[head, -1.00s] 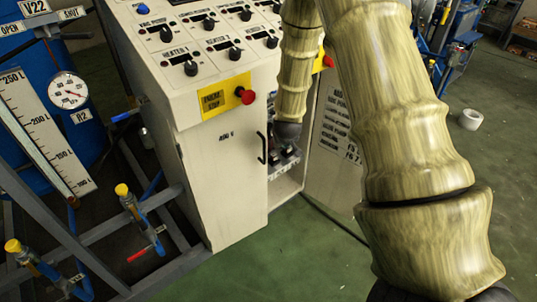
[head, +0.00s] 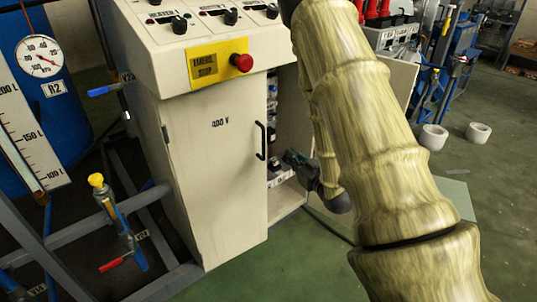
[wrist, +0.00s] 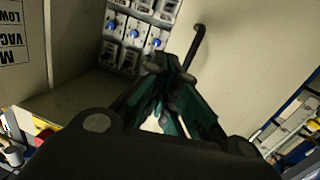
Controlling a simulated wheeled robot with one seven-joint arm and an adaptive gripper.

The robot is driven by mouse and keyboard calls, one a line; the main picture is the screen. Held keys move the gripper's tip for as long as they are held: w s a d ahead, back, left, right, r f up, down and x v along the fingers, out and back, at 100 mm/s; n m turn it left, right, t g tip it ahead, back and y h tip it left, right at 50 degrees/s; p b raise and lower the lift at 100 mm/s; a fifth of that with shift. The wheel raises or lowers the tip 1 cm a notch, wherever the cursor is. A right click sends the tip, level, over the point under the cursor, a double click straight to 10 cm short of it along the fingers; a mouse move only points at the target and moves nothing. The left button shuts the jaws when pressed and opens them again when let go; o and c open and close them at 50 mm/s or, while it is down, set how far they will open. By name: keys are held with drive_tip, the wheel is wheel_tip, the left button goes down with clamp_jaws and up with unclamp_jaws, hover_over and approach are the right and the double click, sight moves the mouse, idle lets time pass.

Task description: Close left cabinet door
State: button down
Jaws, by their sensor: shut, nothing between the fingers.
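The left cabinet door (head: 215,170) is a cream panel marked "400 V" on the front of the control cabinet. It looks ajar, its free right edge standing a little out from the cabinet, with the interior showing beside it. Its black handle (head: 261,141) is near that edge. My gripper (head: 291,158) is in front of the opening, just right of the handle, with its fingers together and empty. In the wrist view, the fingers (wrist: 168,68) are near the handle (wrist: 196,44); I cannot tell whether they touch the door (wrist: 255,55).
The right cabinet door (head: 401,82) stands open behind my arm. Switches (wrist: 130,30) fill the cabinet interior. A red stop button (head: 241,62) sticks out above the left door. A pipe frame with a yellow-capped valve (head: 97,180) stands at left.

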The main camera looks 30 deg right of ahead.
drive_tip(key=w+a+y+b, duration=0.1)
drive_tip(key=w, duration=1.1)
drive_tip(key=shift+w+a+t, duration=0.3)
drive_tip(key=shift+a+t, duration=0.1)
drive_tip(key=shift+f, duration=0.1)
drive_tip(key=w+n+y, duration=0.1)
drive_tip(key=w, duration=0.1)
drive_tip(key=w+y, duration=0.1)
drive_tip(key=w, duration=0.1)
drive_tip(key=shift+w+n+y+p, duration=0.25)
drive_tip(key=shift+n+y+p, duration=0.1)
drive_tip(key=shift+n+y, duration=0.05)
drive_tip(key=shift+w+r, duration=0.1)
drive_tip(key=shift+r, duration=0.2)
drive_tip(key=shift+a, duration=0.1)
